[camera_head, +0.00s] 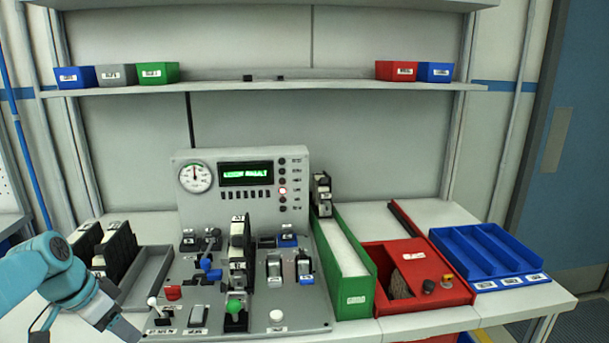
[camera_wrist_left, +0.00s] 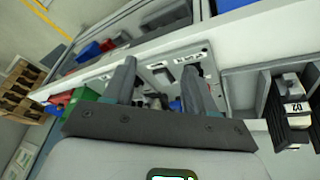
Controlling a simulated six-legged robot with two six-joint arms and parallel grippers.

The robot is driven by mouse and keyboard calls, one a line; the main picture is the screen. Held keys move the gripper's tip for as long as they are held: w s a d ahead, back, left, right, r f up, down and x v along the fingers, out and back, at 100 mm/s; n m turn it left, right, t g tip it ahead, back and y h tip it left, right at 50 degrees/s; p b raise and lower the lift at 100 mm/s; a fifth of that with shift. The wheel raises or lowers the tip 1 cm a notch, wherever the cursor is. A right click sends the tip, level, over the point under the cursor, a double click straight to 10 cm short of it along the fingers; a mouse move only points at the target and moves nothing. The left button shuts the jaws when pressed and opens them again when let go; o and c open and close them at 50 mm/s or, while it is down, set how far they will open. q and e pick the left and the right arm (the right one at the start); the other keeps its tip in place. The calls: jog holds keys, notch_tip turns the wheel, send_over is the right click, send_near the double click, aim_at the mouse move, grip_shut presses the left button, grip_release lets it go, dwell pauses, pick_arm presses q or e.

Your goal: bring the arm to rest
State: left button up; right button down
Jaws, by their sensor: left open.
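My left arm comes in from the left in the head view, teal and grey. Its left gripper (camera_head: 122,328) is low at the left front corner of the control panel (camera_head: 290,322), its fingers partly cut off by the lower picture edge. In the left wrist view the left gripper (camera_wrist_left: 158,78) shows two grey fingers spread apart with nothing held between them. The panel's switches lie beyond the fingertips there. My right gripper is in neither view.
Beside the arm stand black modules (camera_head: 118,248) and a grey tray (camera_head: 150,275). The panel carries a gauge (camera_head: 195,177), a lit display (camera_head: 246,173) and several levers. To the right are a green bin (camera_head: 355,300), red box (camera_head: 450,295) and blue tray (camera_head: 510,278). A shelf (camera_head: 280,87) holds small bins.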

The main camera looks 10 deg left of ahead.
pick_arm(q)
jog(key=s+d+f+n+g, duration=0.1)
jog(key=d+f+n, duration=0.1)
jog(key=d+f, duration=0.95)
jog(key=d+f+n+g, duration=0.1)
jog(key=d+f, duration=0.7)
jog(key=f, duration=0.7)
jog(key=s+d+f+n, duration=0.1)
jog(key=s+d+f, duration=0.3)
jog(key=s+d, duration=0.2)
jog(key=s+d+f+n+g+h, duration=0.1)
jog(key=s+d+f, duration=0.3)
jog(key=s, duration=0.7)
jog(key=d+n, duration=0.1)
jog(key=d, duration=0.1)
jog(key=shift+d+f+p, duration=0.3)
jog(key=shift+d+p, duration=0.05)
jog(key=shift+p, duration=0.05)
